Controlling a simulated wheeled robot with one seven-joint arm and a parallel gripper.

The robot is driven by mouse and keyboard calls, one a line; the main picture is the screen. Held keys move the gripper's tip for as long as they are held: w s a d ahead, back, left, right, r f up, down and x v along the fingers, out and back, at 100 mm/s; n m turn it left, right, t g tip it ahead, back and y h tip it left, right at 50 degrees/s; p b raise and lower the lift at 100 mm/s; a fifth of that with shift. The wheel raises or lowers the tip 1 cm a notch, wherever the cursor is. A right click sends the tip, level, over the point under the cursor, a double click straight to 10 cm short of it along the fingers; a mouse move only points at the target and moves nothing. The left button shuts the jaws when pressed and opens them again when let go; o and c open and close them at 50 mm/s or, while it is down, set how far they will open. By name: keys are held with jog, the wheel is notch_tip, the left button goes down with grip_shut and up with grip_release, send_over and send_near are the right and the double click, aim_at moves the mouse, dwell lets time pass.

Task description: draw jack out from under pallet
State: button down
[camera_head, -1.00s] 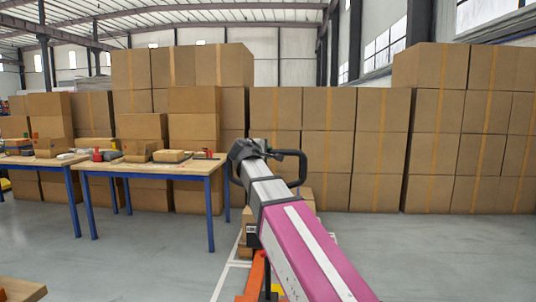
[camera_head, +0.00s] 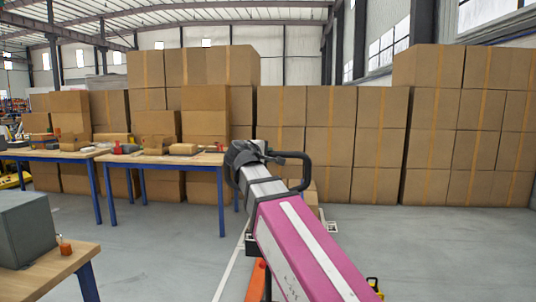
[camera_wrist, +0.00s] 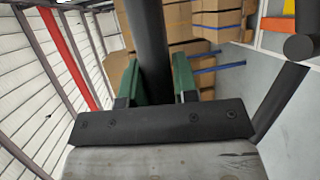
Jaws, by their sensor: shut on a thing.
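My gripper (camera_wrist: 156,78) has green fingers shut on the black bar of the jack's handle (camera_wrist: 148,35), with one finger on each side of it. In the head view my gripper (camera_head: 243,155) is at the far end of my pink and white arm, at the black loop of the handle (camera_head: 304,166). Orange parts of the jack (camera_head: 256,281) show low beside my arm. My arm hides most of the jack. I cannot make out the pallet; a bit of a carton load (camera_head: 311,196) shows behind my arm.
A near table (camera_head: 50,280) with a grey box (camera_head: 28,230) stands at the lower left. Work tables (camera_head: 200,162) with small goods stand further back on the left. Tall carton stacks (camera_head: 380,140) line the back. Grey floor (camera_head: 430,255) is clear on the right.

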jog(key=shift+s+a, duration=0.1)
jog(key=shift+s, duration=0.55)
jog(key=c, duration=0.9)
grip_release()
jog(key=v, duration=1)
jog(key=shift+s+a+r, duration=0.1)
jog(key=shift+s+a, duration=0.05)
jog(key=shift+s, duration=0.2)
